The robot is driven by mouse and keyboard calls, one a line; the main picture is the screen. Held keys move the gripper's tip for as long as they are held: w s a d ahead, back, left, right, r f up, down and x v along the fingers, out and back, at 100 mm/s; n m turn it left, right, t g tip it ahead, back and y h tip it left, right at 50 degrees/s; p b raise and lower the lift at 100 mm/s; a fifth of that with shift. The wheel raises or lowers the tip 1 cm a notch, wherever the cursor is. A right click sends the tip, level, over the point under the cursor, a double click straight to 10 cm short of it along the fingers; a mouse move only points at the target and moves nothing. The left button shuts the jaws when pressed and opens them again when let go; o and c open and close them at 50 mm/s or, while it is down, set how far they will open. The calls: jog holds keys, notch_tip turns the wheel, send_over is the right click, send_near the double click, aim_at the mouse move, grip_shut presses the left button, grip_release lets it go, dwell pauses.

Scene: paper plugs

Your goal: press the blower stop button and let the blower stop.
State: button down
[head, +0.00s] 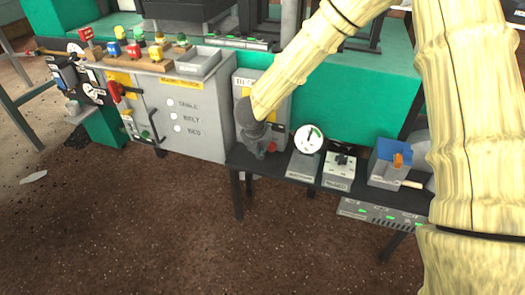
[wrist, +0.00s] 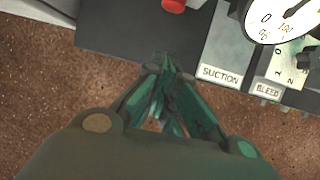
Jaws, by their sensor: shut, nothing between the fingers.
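A grey box with a partly hidden label starting "BLO" (head: 244,82) stands behind my wrist in the head view. A red button (head: 273,147) shows low at its front, just right of my fingers. In the wrist view the red button (wrist: 173,5) is cut by the top edge, beyond my fingertips and apart from them in the picture. My gripper (head: 259,154) points down in front of the box; its green fingers are shut and empty in the wrist view (wrist: 163,62). My wrist hides much of the box's front.
Right of the button stand a suction gauge (head: 309,138), a bleed box (head: 339,170) and a box with a blue plate (head: 394,150), all on a dark shelf (head: 270,166). A grey cabinet (head: 185,115) with three lamps is at left. Open brown floor lies in front.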

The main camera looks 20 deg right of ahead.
aim_at(271, 151)
jog(key=b+x, duration=0.2)
jog(key=x, duration=0.6)
jog(key=shift+w+f+b, duration=0.1)
jog(key=shift+f+b, duration=0.25)
jog(key=shift+f, duration=0.05)
jog(key=w+d, duration=0.1)
jog(key=w, duration=0.1)
jog(key=shift+w+d+r, duration=0.15)
jog(key=shift+w+d, duration=0.1)
jog(key=shift+d, duration=0.15)
jog(key=shift+w+d+b, duration=0.25)
jog(key=shift+w+b, duration=0.05)
jog(key=shift+w, duration=0.1)
jog(key=shift+r, duration=0.1)
jog(key=shift+w+d+r+p, duration=0.1)
jog(key=shift+w+d+p, duration=0.6)
jog(key=shift+w+p, duration=0.2)
